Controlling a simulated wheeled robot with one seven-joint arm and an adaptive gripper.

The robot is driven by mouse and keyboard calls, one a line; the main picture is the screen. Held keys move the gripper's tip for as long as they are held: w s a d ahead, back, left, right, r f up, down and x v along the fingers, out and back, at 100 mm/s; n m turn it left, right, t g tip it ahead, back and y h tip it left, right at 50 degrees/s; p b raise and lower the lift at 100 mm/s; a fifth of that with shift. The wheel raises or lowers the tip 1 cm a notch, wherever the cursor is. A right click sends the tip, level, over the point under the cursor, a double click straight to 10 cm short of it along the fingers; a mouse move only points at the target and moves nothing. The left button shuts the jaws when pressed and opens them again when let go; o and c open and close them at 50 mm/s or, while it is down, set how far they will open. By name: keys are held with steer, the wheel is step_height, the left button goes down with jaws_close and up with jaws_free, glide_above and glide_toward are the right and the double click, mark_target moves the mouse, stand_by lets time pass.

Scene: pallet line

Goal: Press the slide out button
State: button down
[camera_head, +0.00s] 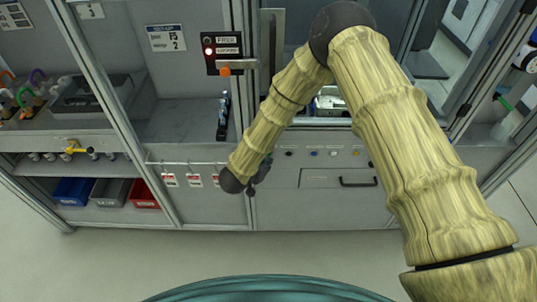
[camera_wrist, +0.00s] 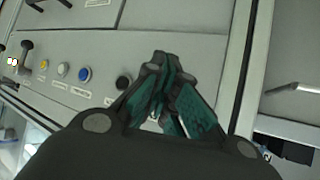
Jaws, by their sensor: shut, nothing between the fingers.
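A row of buttons runs along the grey panel. In the wrist view it shows a black button (camera_wrist: 123,83), a blue button (camera_wrist: 84,74), a white button (camera_wrist: 63,69) and a yellow button (camera_wrist: 43,64). Their labels are too small to read, so I cannot tell which is slide out. The head view also shows the black (camera_head: 289,153), blue (camera_head: 314,153) and yellow (camera_head: 355,153) buttons. My gripper (camera_wrist: 161,62) is shut and empty, to the right of the black button in the wrist view. It hides part of the panel; contact cannot be told.
A drawer with a black handle (camera_head: 358,182) is below the buttons. Red-and-white tags (camera_head: 194,180) hang left of my wrist. A black control box (camera_head: 222,54) with a red light is above. Blue, grey and red bins (camera_head: 73,191) stand on the lower left shelf.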

steer(key=shift+s, duration=0.15)
steer(key=s+p, duration=0.1)
steer(key=s, duration=0.3)
steer(key=shift+s, duration=0.4)
stand_by(0.5)
steer(key=s+d+f+n+g+y, duration=0.35)
steer(key=s+d+f, duration=0.55)
steer(key=s+d, duration=0.45)
steer(key=s+d+n+g+y, duration=0.1)
steer(key=s+d, duration=0.4)
steer(key=s, duration=0.6)
steer(key=s+d+n+g+y, duration=0.1)
steer(key=s+d+g, duration=0.3)
steer(key=s, duration=0.8)
steer(key=shift+s+d+g, duration=0.2)
steer(key=shift+d+g, duration=0.15)
steer(key=shift+d, duration=0.15)
